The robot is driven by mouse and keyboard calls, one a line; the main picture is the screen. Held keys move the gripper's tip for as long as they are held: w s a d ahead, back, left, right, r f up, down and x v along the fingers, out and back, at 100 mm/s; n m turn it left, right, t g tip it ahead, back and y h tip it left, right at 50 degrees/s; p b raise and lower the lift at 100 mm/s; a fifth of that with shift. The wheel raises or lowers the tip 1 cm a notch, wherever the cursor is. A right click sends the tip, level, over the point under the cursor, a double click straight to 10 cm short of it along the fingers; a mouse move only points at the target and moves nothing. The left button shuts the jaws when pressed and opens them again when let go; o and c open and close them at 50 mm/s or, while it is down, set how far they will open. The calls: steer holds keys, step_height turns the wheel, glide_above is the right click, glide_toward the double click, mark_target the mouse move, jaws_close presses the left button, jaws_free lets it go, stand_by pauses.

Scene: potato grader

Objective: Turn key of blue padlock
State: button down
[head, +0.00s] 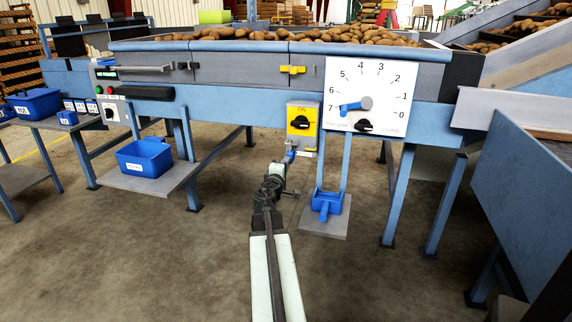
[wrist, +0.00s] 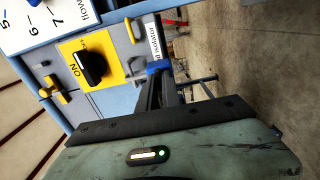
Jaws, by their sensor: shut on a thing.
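The blue padlock (wrist: 158,67) shows just beyond my fingertips in the wrist view, below the white isolator label. It is small in the head view (head: 291,153), under the yellow isolator box (head: 302,120). My gripper (wrist: 155,82) is shut at the near face of the padlock, and its dark fingers hide part of it. The key is not visible; it is hidden at the fingertips. In the head view my gripper (head: 286,160) reaches up from the front to the padlock. The black isolator knob (wrist: 91,68) points near the ON mark.
A white dial board (head: 365,98) with a blue pointer is right of the isolator. A blue holder (head: 326,203) stands on a low plate below it. A blue bin (head: 145,157) sits on a shelf to the left. The machine's blue legs (head: 400,180) stand nearby; the front floor is clear.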

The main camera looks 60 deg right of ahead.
stand_by(0.5)
steer(key=c, duration=1.5)
jaws_free()
steer(key=shift+c, duration=0.2)
